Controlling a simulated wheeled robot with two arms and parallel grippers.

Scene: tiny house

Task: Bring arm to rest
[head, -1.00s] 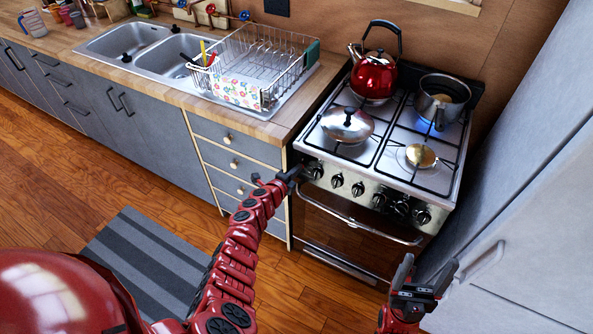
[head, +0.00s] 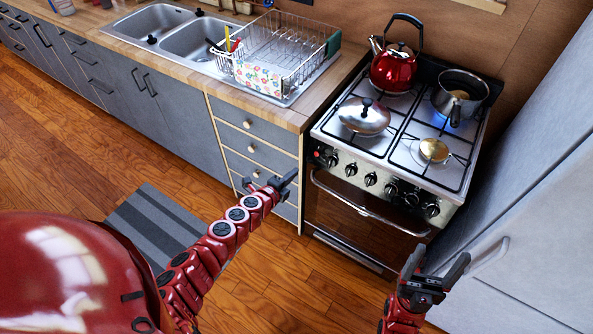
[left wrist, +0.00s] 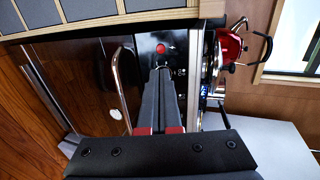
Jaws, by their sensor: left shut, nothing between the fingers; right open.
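My left gripper (head: 286,181) is shut and empty. In the head view it is in front of the drawers, a little left of the stove (head: 391,148), apart from the stove's knobs. In the left wrist view its closed fingers (left wrist: 162,98) point toward the stove's front panel, where a small red light (left wrist: 161,48) shows. The red light also shows at the left end of the panel in the head view (head: 316,154). My right gripper (head: 433,267) is open and empty, low in front of the stove and the grey refrigerator.
A red kettle (head: 393,70), a pot (head: 459,97) over a blue flame and a lid (head: 364,117) are on the stove. The oven handle (head: 367,207) sticks out in front. A dish rack (head: 285,55) and sink (head: 190,40) are at left. A striped mat (head: 158,228) lies on open floor.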

